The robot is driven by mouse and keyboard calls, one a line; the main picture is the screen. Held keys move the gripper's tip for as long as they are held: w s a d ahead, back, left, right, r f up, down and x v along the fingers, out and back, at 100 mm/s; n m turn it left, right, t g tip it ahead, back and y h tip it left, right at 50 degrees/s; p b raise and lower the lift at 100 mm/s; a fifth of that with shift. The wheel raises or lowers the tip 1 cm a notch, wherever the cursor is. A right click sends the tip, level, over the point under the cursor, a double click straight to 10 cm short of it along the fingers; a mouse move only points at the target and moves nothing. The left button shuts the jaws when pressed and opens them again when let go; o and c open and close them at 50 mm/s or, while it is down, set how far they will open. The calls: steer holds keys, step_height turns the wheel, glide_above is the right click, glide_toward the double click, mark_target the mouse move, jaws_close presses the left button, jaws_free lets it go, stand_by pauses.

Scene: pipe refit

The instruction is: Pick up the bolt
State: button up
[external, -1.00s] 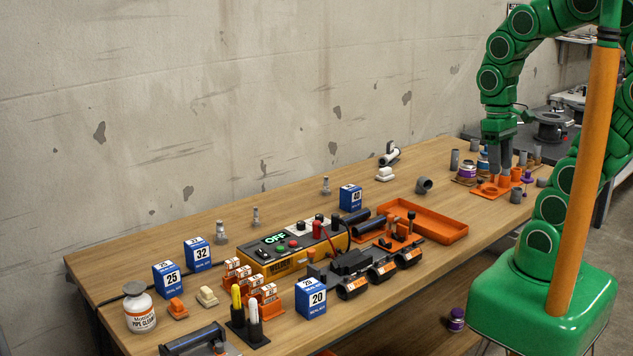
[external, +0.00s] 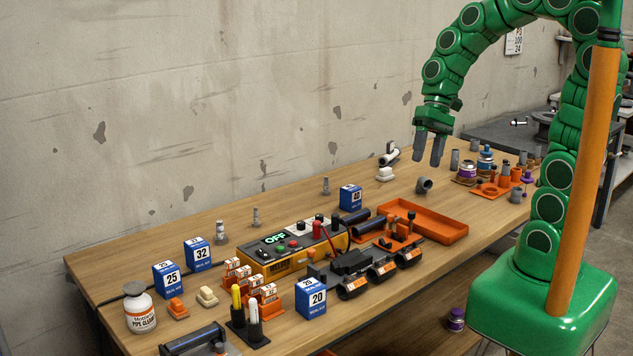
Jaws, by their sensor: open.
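My gripper (external: 427,159) is open and empty, with its fingers pointing down. I cannot clearly make out which thing is the bolt. Three small grey upright pieces with a bolt-like shape stand along the wall side: one left (external: 221,232), one in the middle (external: 255,217) and one farther right (external: 325,185). They are too small to tell for certain. My gripper is apart from all of them, above and to their right.
The bench (external: 160,250) holds a yellow control box (external: 285,262), an orange tray (external: 440,232), black clamps (external: 352,287) and several blue numbered boxes. An orange rack (external: 490,190) with fittings and cans is at the right. The wall side between the grey pieces is mostly clear.

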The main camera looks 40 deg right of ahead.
steer(key=w+a+m+t+y, duration=0.1)
steer(key=w+a+m+y, duration=0.15)
steer(key=w, duration=0.55)
steer(key=w+a+m+y, duration=0.2)
steer(key=w+a+m, duration=0.1)
steer(key=w, duration=0.5)
steer(key=m+t, duration=1.1)
steer(key=m, duration=0.8)
glide_above(321, 194)
steer(key=s+d, duration=0.5)
steer(key=shift+h, duration=0.25)
step_height(321, 194, down, 26)
steer(key=shift+s+f, duration=0.15)
steer(key=shift+f, duration=0.05)
steer(key=shift+x, duration=3.9)
steer(key=shift+s+f, duration=0.1)
jaws_close()
